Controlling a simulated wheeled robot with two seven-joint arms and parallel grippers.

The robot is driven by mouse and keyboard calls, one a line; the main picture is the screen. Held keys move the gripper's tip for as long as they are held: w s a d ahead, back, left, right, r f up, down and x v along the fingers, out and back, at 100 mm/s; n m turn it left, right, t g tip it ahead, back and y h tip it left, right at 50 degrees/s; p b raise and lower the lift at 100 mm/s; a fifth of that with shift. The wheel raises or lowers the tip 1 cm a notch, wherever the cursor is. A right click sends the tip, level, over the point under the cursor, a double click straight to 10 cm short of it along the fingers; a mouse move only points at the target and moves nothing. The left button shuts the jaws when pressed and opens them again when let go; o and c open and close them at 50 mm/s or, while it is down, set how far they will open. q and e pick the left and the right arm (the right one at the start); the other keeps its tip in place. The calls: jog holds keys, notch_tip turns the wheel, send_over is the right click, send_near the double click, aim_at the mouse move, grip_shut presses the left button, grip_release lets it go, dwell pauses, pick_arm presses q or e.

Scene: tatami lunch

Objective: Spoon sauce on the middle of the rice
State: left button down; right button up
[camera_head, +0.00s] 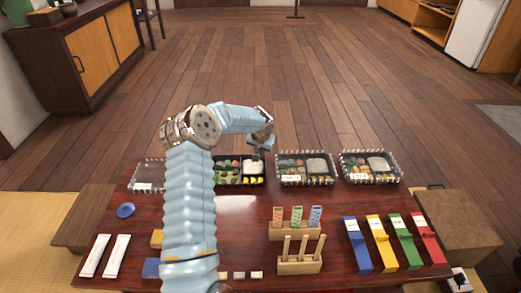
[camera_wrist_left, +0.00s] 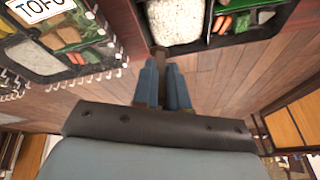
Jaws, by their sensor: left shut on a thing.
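An open black bento box (camera_head: 240,182) stands at the far edge of the table, with a white block of rice (camera_head: 253,168) in its right part and vegetables at its left. My left gripper (camera_head: 262,150) is above this box, at the rice. In the left wrist view, the fingers (camera_wrist_left: 165,88) are shut on a thin dark brown handle (camera_wrist_left: 160,53), probably the spoon's. The spoon's bowl and any sauce cannot be made out. My right gripper is not in view.
Two clear-lidded bento boxes (camera_head: 304,181) (camera_head: 369,179) stand to the right, and a clear tray (camera_head: 148,186) to the left. Wooden racks (camera_head: 298,267), coloured boxes (camera_head: 358,248), white packets (camera_head: 104,256) and a blue dish (camera_head: 125,210) occupy the red-brown table (camera_head: 335,265).

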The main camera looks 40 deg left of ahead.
pick_arm(q)
jog(key=shift+f+b, duration=0.8)
jog(key=shift+f, duration=0.1)
dwell(0.5)
jog(key=shift+s+a, duration=0.7)
jog(key=shift+a, duration=0.1)
jog(key=shift+a, duration=0.1)
jog(key=shift+s+a, duration=0.7)
jog(key=shift+a, duration=0.05)
jog(key=shift+s+a, duration=0.7)
jog(key=shift+a, duration=0.15)
